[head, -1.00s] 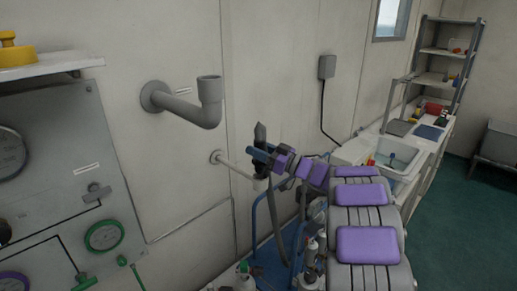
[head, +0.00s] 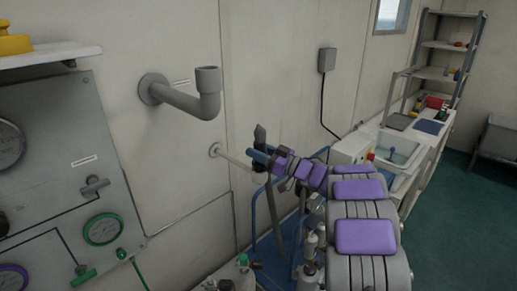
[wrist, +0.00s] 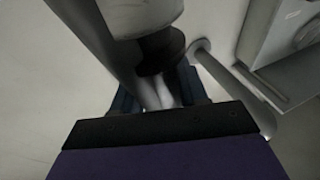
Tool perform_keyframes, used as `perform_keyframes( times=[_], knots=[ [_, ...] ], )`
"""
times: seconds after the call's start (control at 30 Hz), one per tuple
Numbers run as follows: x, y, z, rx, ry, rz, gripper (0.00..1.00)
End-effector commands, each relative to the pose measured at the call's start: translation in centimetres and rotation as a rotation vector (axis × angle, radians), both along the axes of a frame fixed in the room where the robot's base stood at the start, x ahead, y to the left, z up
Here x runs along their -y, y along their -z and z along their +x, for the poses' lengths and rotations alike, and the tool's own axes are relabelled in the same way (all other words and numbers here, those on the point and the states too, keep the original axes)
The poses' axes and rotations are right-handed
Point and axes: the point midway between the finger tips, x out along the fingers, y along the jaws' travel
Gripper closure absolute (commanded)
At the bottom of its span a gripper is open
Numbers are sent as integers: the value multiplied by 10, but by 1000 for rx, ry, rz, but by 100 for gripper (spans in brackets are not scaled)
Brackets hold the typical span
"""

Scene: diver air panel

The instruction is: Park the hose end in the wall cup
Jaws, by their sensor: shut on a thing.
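My gripper (head: 257,157) is shut on the hose end (head: 260,135), a dark upright piece whose tip sticks up above the blue fingers. The grey hose (head: 273,215) hangs below. A grey elbow pipe with an upward-facing open cup (head: 208,78) comes out of the wall, up and left of my gripper and apart from it. A thinner pale pipe (head: 234,160) runs from the wall toward my gripper; its far end is hidden behind it. In the wrist view, the hose end's dark collar (wrist: 162,50) is between the fingers, partly blurred.
A gauge panel (head: 60,170) with valves and a shelf above is at left. A blue stand (head: 285,250) and bottles (head: 238,278) are low in the middle. A sink counter (head: 395,155) and shelving are at right. The wall around the cup is clear.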

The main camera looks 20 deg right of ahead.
Motion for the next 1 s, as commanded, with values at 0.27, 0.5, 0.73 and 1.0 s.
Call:
perform_keyframes(
  times=[0.27, 0.5, 0.73, 1.0],
  knots=[
    [0, 13, 0, -1, 0, 1, 93],
    [0, 17, 0, 0, 0, 0, 47],
    [0, 17, 0, 0, 0, 0, 28],
    [2, 18, -2, 0, 1, 0, 28]
  ],
)
